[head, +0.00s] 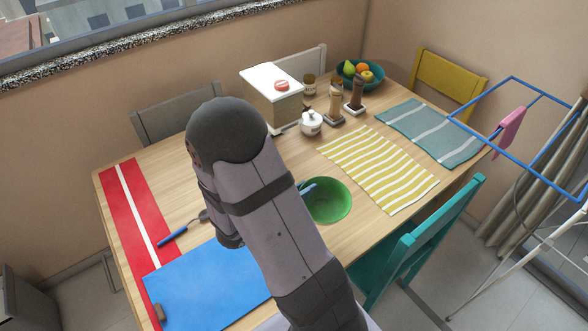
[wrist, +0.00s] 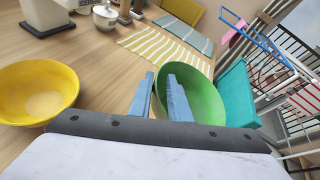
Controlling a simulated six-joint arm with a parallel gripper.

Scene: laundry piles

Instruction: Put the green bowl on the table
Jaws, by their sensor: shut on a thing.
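The green bowl (head: 332,203) shows beside my arm near the table's front edge, by the teal chair. It also fills the middle of the wrist view (wrist: 205,100), where it looks tilted, with its open side facing the camera. My gripper (wrist: 161,80) is shut on the bowl's left rim, with one blue finger outside and one inside. In the head view a blue finger of it (head: 308,188) shows at the rim. The wooden table (head: 290,160) lies under the bowl; whether the bowl touches it I cannot tell.
A yellow bowl (wrist: 38,92) stands to the left in the wrist view; my arm hides it in the head view. A striped yellow mat (head: 380,168) lies behind the green bowl. A blue mat (head: 205,288) and a teal chair (head: 420,245) are close by.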

